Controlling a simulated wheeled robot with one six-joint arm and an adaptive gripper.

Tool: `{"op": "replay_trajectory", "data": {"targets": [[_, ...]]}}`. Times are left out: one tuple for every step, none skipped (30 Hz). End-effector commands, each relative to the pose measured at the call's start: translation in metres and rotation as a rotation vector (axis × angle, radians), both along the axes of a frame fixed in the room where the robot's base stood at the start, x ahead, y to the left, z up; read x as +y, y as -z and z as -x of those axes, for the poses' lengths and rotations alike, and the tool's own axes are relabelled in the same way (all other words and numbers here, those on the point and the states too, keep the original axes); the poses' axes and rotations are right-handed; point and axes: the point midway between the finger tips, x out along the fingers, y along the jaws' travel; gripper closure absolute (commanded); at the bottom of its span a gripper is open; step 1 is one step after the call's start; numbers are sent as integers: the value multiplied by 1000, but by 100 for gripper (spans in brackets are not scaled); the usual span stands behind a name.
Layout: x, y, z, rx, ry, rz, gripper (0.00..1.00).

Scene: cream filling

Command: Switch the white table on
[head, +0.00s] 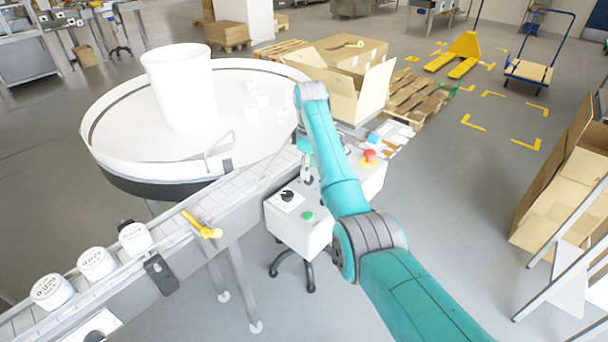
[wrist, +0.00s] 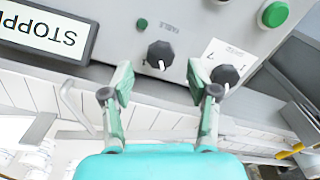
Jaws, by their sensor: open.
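The white table (head: 240,75) is a large round turntable with a raised rim in the head view. A white control box (head: 300,230) stands at its near right side. In the wrist view, a black knob (wrist: 160,55) labelled TABLE sits on the box's panel, with a small dark green lamp or button (wrist: 142,24) near it. My gripper (wrist: 158,82) is open and empty, its two fingers apart on either side below the TABLE knob, not visibly touching it. In the head view the gripper (head: 306,168) is partly hidden by my arm, over the box.
Another black knob (wrist: 225,76) on a white label and a green button (wrist: 275,14) are near the right finger. A display (wrist: 42,30) reads "STOPP", cut off. A red button (head: 369,155) stands on the box. A conveyor (head: 185,235) carries white jars beside it.

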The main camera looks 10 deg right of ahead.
Motion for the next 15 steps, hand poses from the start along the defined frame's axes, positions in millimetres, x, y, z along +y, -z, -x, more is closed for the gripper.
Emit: {"op": "replay_trajectory", "data": {"targets": [[-3,8,1,2,0,0,41],[-4,12,2,2,0,0,41],[-5,16,2,1,0,-1,41],[-6,19,2,1,-1,-1,41],[-7,22,3,1,-1,-1,41],[-8,25,3,1,-1,0,41],[-9,27,3,1,-1,0,41],[-9,29,4,1,-1,0,41],[-10,30,4,1,-1,-1,41],[-10,31,4,0,-1,0,41],[-10,31,4,0,-1,0,41],[-10,32,4,0,-1,0,41],[-10,32,4,0,-1,0,41],[-10,32,4,0,-1,0,41],[-10,32,4,0,-1,0,41]]}}
